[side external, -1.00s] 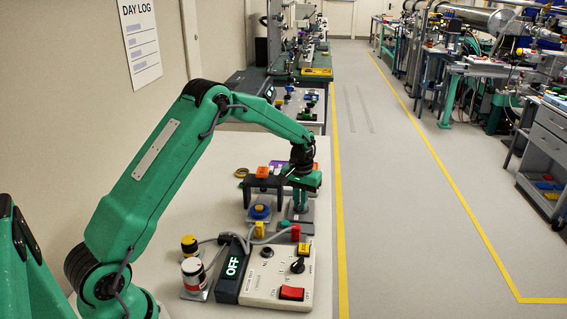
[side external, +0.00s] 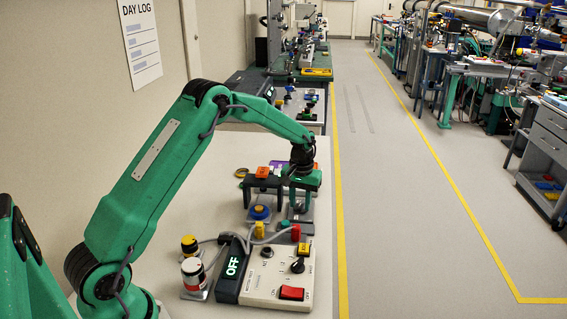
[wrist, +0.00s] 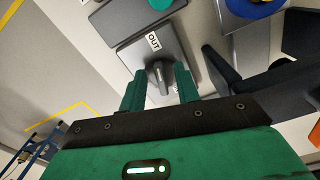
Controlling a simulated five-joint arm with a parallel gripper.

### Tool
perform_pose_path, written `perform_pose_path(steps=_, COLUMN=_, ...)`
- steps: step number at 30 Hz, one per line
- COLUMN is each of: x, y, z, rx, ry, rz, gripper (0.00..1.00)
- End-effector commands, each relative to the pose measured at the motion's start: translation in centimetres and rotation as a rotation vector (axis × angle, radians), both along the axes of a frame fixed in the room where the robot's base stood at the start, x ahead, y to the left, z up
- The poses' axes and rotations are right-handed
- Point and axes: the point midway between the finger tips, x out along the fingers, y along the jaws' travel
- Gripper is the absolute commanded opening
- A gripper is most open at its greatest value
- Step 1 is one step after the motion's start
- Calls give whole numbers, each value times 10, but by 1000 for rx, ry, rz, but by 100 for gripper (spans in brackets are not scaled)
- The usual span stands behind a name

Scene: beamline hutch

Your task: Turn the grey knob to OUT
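The grey knob (wrist: 160,76) sits on a grey plate (wrist: 128,58) in the wrist view, beside a white OUT label (wrist: 153,42). My gripper (wrist: 160,84) is open, with one green finger on each side of the knob and gaps between. I cannot tell how far the fingertips reach down beside it. In the side view my gripper (side external: 302,206) points down over the plate, and the knob is hidden or too small to make out.
A black bridge-shaped stand (side external: 264,183) with an orange block (side external: 262,172) and a blue-based button (side external: 260,212) stand close on the left. Nearer are a control box (side external: 262,287) with a red switch and an OFF display (side external: 232,267), with cables running behind.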

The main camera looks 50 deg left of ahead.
Motion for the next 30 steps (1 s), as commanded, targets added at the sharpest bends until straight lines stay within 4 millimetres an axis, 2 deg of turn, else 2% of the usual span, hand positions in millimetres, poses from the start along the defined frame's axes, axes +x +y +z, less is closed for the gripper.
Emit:
perform_pose_path(steps=10, x=1, y=0, z=10, rx=1, ry=-1, rz=-1, gripper=32)
perform_pose_path(steps=24, x=1, y=0, z=66, rx=1, ry=-3, rz=0, gripper=32)
perform_pose_path(steps=30, x=0, y=0, z=77, rx=1, ry=-1, rz=0, gripper=32)
